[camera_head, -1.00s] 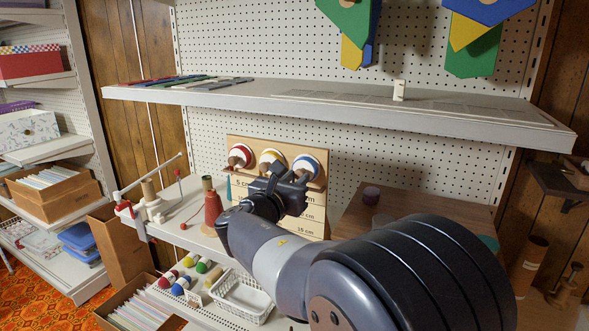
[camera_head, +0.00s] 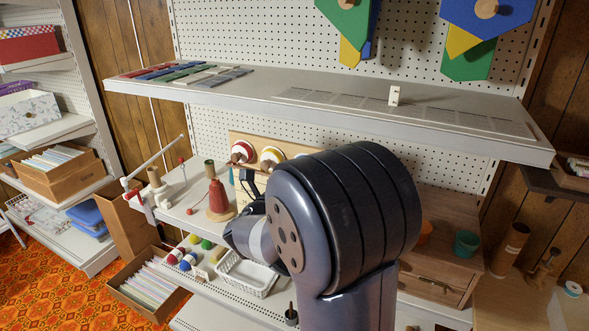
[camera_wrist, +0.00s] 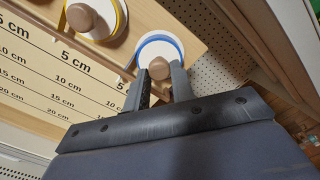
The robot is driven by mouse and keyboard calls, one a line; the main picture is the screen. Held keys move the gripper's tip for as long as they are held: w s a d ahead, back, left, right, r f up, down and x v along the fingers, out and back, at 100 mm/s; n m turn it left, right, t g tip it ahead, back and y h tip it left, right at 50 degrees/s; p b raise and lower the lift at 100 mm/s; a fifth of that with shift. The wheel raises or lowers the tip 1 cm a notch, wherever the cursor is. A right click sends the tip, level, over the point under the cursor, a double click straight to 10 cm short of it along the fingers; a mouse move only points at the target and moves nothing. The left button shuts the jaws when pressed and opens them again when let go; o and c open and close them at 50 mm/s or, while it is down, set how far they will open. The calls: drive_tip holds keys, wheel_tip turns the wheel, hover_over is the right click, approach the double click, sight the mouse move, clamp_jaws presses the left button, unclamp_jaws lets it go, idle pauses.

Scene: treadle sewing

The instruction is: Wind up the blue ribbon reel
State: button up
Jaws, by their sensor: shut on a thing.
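The blue ribbon reel (camera_wrist: 158,48) is a white disc with a blue rim and a round wooden knob (camera_wrist: 158,68) at its middle. It is mounted at the end of a wooden board (camera_wrist: 190,22). My gripper (camera_wrist: 160,80) has one finger on each side of this knob and is shut on it. Any loose blue ribbon is hidden or too unclear to tell.
The yellow-rimmed reel (camera_wrist: 92,18) is beside the blue one, and the red reel (camera_head: 243,152) is further left. A board with centimetre marks (camera_wrist: 45,75) lies below. A red thread cone (camera_head: 217,196) stands left of my arm. A shelf (camera_head: 330,100) overhangs the reels.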

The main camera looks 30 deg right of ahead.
drive_tip(key=shift+n+p, duration=0.35)
drive_tip(key=shift+n, duration=3.25)
drive_tip(key=o, duration=1)
drive_tip(key=shift+a, duration=0.1)
drive_tip(key=b+v, duration=0.2)
drive_tip(key=v, duration=0.8)
drive_tip(key=shift+s+a, duration=0.2)
drive_tip(key=shift+s, duration=0.1)
drive_tip(key=shift+w+d, duration=0.1)
drive_tip(key=shift+d, duration=0.05)
